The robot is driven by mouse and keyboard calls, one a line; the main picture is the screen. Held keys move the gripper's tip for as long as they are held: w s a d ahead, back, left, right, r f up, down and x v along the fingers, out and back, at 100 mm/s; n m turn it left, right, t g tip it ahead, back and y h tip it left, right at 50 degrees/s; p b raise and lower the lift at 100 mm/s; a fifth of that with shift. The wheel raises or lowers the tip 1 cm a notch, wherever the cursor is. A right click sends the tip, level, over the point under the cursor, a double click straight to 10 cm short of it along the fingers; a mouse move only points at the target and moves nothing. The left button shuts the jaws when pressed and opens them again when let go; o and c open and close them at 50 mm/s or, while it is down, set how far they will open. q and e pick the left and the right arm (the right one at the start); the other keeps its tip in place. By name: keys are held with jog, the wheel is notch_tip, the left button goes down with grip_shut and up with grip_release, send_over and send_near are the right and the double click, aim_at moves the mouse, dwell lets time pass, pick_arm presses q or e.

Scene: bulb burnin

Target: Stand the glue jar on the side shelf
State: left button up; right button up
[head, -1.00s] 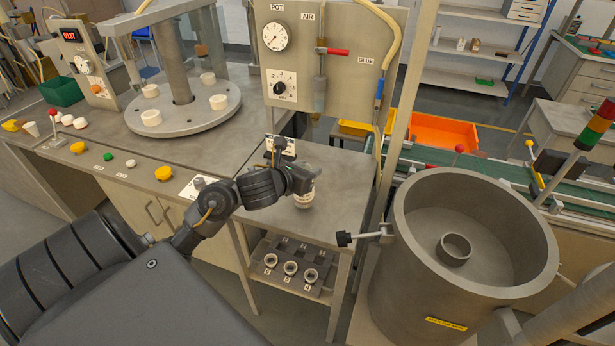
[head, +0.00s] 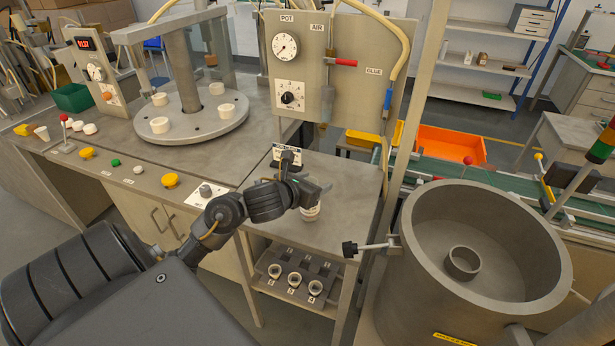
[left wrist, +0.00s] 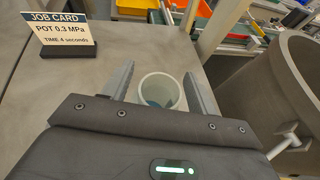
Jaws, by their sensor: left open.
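The pale jar, which looks like the glue jar (head: 312,213), stands upright on a grey side surface (head: 345,196) right of the bench. Its upper part is hidden by my left gripper (head: 322,190) in the head view. In the left wrist view the jar (left wrist: 160,92) shows its round open mouth with something bluish inside. My left gripper (left wrist: 162,85) is open, one finger on each side of the jar; I cannot tell whether either touches it. I cannot tell for sure which surface is the side shelf. My right gripper is not in view.
A job card (head: 288,156) stands behind the jar. Below, a lower rack holds several small cups (head: 294,279). A large grey drum (head: 400,270) with a protruding handle (head: 350,248) stands close on the right. Back shelves (head: 480,68) are far off.

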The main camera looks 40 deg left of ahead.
pick_arm(q)
jog(key=p+v, duration=0.6)
jog(key=v, duration=0.6)
jog(key=shift+p, duration=0.35)
jog(key=shift+r, duration=0.1)
